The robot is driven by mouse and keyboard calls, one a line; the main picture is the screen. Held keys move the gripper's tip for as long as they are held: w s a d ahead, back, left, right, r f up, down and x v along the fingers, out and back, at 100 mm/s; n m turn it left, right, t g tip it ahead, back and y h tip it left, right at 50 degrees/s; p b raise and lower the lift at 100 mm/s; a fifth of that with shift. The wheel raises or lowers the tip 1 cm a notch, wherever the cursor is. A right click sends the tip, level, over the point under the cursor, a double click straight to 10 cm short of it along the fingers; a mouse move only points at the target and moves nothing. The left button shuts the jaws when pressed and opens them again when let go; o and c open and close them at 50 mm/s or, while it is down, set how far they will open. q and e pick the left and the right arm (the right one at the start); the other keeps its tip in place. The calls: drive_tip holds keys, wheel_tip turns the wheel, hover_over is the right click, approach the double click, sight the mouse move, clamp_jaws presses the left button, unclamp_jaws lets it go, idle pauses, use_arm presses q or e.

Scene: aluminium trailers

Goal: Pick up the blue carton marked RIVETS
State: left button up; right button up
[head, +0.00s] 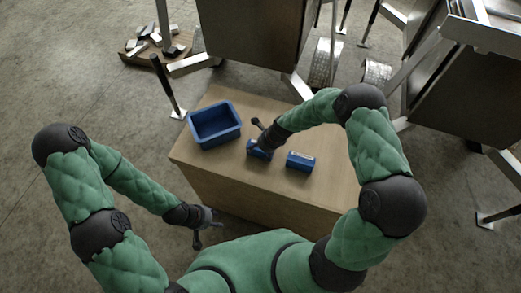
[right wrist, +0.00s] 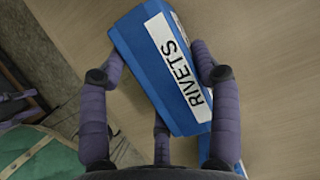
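The blue carton marked RIVETS (right wrist: 165,70), with a white label and black letters, fills the middle of the right wrist view, lying slantwise between my right gripper's fingers (right wrist: 160,72). The fingertips are close to its two long sides; whether they press on it is not clear. In the head view my right gripper (head: 260,137) is over a blue carton (head: 259,152) on the table, partly hiding it. A second blue carton (head: 300,161) with a pale label sits to its right; its writing is too small to read. My left gripper (head: 205,224) is open and empty, off the table's front left.
A blue open bin (head: 231,138) stands at the table's back left. The wooden table (head: 205,165) is bare at its front left. Metal trailers (head: 255,40) stand close behind it. A wooden tray (head: 133,56) of loose pieces lies on the floor at the back left.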

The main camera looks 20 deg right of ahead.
drive_tip(key=c, duration=0.3)
drive_tip(key=shift+r, duration=0.15)
